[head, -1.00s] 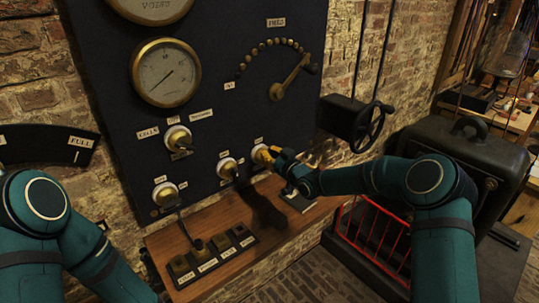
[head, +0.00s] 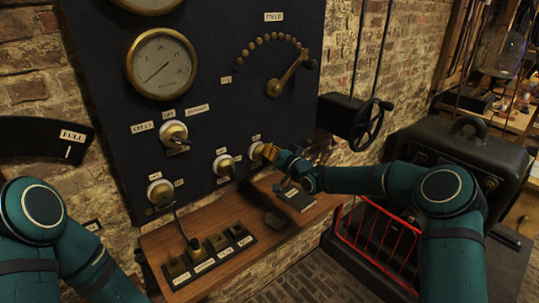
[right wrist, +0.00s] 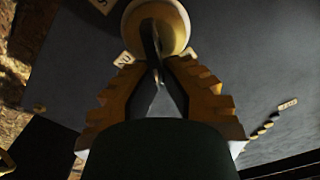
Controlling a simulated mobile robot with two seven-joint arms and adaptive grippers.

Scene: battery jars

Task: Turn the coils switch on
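The dark panel (head: 210,100) carries several round switches with cream knobs and dark levers. Their small labels are too blurred to read surely, so I cannot confirm which is the coils switch. My right gripper (head: 264,151) is at the lower-right switch (head: 254,148), covering part of it. In the right wrist view, that switch's round cream knob (right wrist: 156,22) is just beyond the fingertips. The orange fingers (right wrist: 155,72) stand on both sides of its dark lever (right wrist: 150,44) and appear closed on it. My left gripper is out of view.
Other switches are at the upper middle (head: 174,134), lower middle (head: 224,166) and lower left (head: 160,192). A wooden shelf (head: 225,262) with a row of small sockets juts out below. A black handwheel (head: 368,125) and a red grille (head: 378,238) are at the right.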

